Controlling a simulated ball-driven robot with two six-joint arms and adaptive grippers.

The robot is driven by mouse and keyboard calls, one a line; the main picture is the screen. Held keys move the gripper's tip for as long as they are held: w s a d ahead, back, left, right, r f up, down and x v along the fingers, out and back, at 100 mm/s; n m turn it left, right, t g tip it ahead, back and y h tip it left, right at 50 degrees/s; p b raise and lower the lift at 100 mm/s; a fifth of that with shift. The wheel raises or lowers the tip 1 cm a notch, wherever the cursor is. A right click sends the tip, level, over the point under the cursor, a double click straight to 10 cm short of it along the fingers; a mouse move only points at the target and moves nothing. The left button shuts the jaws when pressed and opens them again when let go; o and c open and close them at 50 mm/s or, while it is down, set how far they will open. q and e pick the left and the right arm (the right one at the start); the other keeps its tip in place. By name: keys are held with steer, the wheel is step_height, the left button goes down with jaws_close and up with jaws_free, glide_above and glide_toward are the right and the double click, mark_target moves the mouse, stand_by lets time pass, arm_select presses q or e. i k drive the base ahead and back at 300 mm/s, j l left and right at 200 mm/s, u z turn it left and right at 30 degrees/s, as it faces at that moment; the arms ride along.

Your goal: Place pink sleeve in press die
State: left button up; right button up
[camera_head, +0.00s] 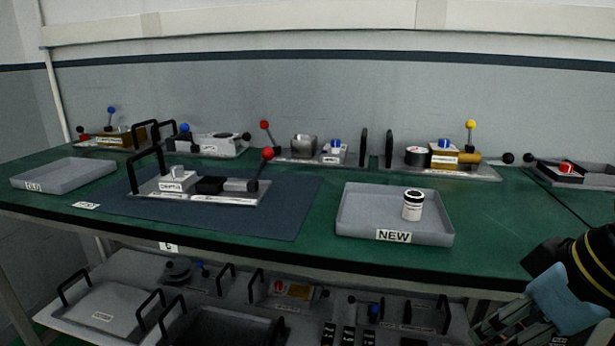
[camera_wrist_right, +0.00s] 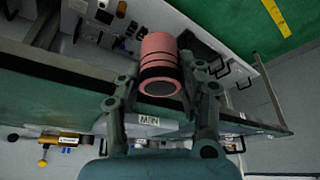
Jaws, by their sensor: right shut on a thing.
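In the right wrist view a pink ribbed sleeve (camera_wrist_right: 159,50) with a dark band and a hollow-looking dark end sits between the fingers of my right gripper (camera_wrist_right: 162,92), which is shut on it. In the head view my right gripper (camera_head: 512,325) is at the lower right, below the table's front edge; the sleeve does not show there. A fixture (camera_head: 205,190) with a white labelled block, a black block, a grey cylinder and a red-ball lever (camera_head: 267,153) lies on the blue mat. I cannot tell for sure which part is the press die. My left gripper is not in view.
A grey NEW tray (camera_head: 360,222) holds a white jar (camera_head: 412,204) with dark bands. An empty grey tray (camera_head: 65,174) stands at the left. Several fixtures with coloured lever balls line the back. The lower shelf (camera_head: 245,300) holds trays with black handles.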

mark_target(213, 186)
steer(key=j+z, duration=0.45)
steer(key=j, duration=2.3)
